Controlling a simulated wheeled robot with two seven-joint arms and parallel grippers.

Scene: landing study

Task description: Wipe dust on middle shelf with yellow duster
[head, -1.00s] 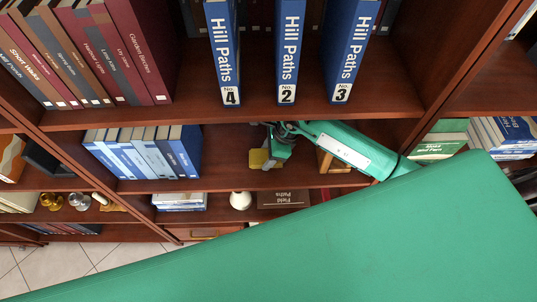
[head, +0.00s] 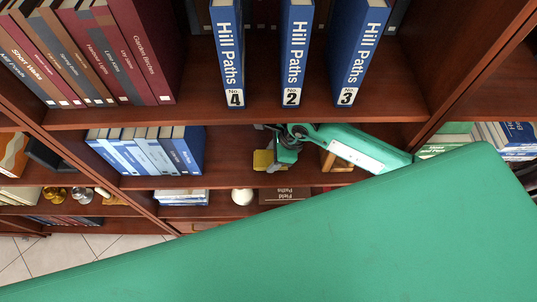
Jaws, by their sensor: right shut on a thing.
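The yellow duster (head: 263,160) is a small yellow block at the middle shelf (head: 232,174), right of a row of blue books. My right gripper (head: 276,150) is shut on the duster and reaches in under the upper shelf. Its fingers are small and partly hidden by the wrist. I cannot make out dust on the shelf, nor whether the duster touches the board. My left gripper is not in view.
Blue books (head: 150,151) stand at the left of the middle shelf. A wooden frame-like object (head: 335,161) is behind my right arm. Blue Hill Paths volumes (head: 296,55) stand above. A white round object (head: 242,197) and a brown book (head: 284,195) are below.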

